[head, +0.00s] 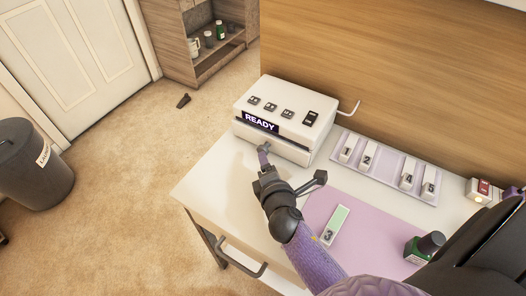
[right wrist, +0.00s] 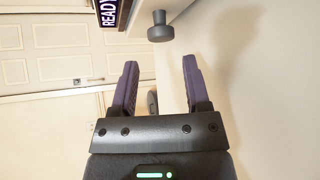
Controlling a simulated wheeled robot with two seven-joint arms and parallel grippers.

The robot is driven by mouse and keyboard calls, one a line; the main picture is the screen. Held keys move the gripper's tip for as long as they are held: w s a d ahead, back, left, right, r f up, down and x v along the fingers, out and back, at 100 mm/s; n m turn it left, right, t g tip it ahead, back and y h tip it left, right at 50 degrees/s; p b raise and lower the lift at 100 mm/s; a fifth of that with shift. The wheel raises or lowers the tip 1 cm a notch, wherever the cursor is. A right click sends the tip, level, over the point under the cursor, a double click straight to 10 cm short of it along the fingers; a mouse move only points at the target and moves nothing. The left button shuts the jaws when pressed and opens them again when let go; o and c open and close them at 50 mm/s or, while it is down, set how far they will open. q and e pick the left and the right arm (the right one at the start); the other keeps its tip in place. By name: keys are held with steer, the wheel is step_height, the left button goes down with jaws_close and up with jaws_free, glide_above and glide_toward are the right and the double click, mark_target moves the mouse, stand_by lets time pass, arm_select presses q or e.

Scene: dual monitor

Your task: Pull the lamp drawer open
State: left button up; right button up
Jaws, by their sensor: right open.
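A white machine (head: 290,104) with a READY display (head: 261,122) stands on the desk against the wood panel. Its low front section (head: 290,150) looks like the lamp drawer; I see no clear gap. A round dark grey knob (right wrist: 160,27) shows in the right wrist view, ahead of my fingers and apart from them. My right gripper (head: 264,156) is in front of the machine, and in the head view it covers part of the knob area. In the right wrist view its purple fingers (right wrist: 160,63) are spread and empty. My left gripper is not in view.
A lilac tray (head: 388,170) with several numbered pieces lies right of the machine. A piece marked 3 (head: 335,226) lies on the pink mat (head: 365,222), with a green bottle (head: 416,251) nearby. The desk has a front handle (head: 240,258). The desk's left part is clear.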

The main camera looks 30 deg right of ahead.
steer(key=b+x, duration=0.1)
steer(key=x, duration=0.4)
steer(key=shift+w+d+f, duration=0.15)
steer(key=shift+w+f, duration=0.05)
steer(key=shift+w, duration=0.05)
jaws_close()
stand_by(1.1)
